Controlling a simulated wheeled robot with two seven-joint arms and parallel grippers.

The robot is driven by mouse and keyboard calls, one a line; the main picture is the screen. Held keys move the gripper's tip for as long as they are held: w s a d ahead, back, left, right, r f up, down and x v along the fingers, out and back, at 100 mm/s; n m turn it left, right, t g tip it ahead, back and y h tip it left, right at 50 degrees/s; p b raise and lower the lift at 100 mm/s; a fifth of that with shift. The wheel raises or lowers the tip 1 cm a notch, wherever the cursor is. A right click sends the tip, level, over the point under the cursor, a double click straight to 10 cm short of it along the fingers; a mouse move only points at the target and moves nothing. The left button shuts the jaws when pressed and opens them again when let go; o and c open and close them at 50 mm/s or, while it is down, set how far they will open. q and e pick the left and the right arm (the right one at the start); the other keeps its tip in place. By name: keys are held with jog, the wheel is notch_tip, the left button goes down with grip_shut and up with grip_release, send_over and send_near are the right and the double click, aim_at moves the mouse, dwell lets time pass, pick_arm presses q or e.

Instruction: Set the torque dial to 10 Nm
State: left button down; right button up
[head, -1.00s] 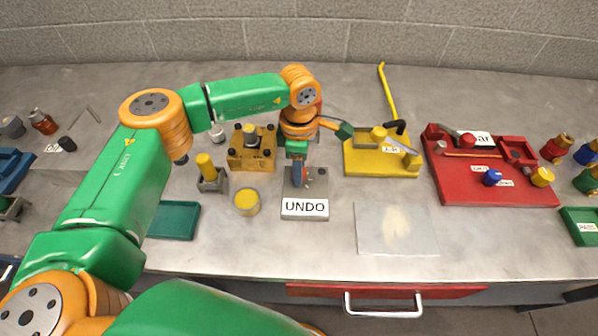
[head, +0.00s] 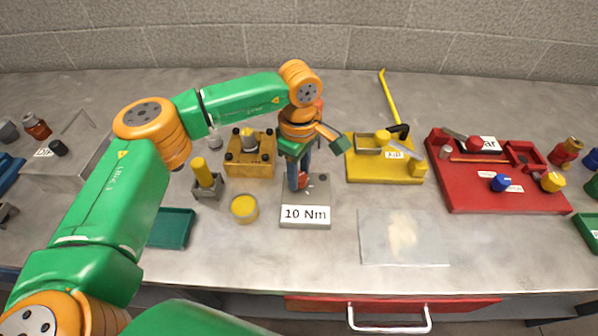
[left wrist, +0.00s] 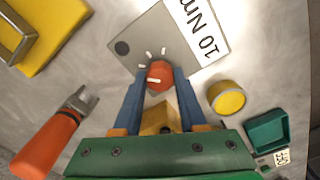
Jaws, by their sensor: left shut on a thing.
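The torque dial is a small red knob (head: 301,180) on a grey plate (head: 318,203) near the middle of the bench. The plate's white label (head: 306,215) reads "10 Nm". In the left wrist view the red knob (left wrist: 159,75) has a white mark, with white ticks around it on the plate (left wrist: 180,40). The label (left wrist: 207,28) shows there too. My left gripper (head: 299,178) points down at the dial, and its blue fingers (left wrist: 160,77) are shut on both sides of the knob. My right gripper is not in view.
A wooden-looking block (head: 250,169) and a yellow cylinder (head: 244,208) stand left of the plate. A yellow fixture (head: 385,174) and a red tray (head: 500,198) are to the right. An orange-handled tool (left wrist: 48,143) lies near the plate. A clear sheet (head: 435,248) lies in front.

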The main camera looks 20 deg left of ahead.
aim_at(300, 176)
pick_arm(q)
jog(key=shift+c, duration=2.3)
grip_release()
notch_tip(300, 176, up, 6)
jog(key=shift+r+b, duration=0.25)
jog(key=shift+b, duration=0.5)
jog(key=shift+r, duration=0.35)
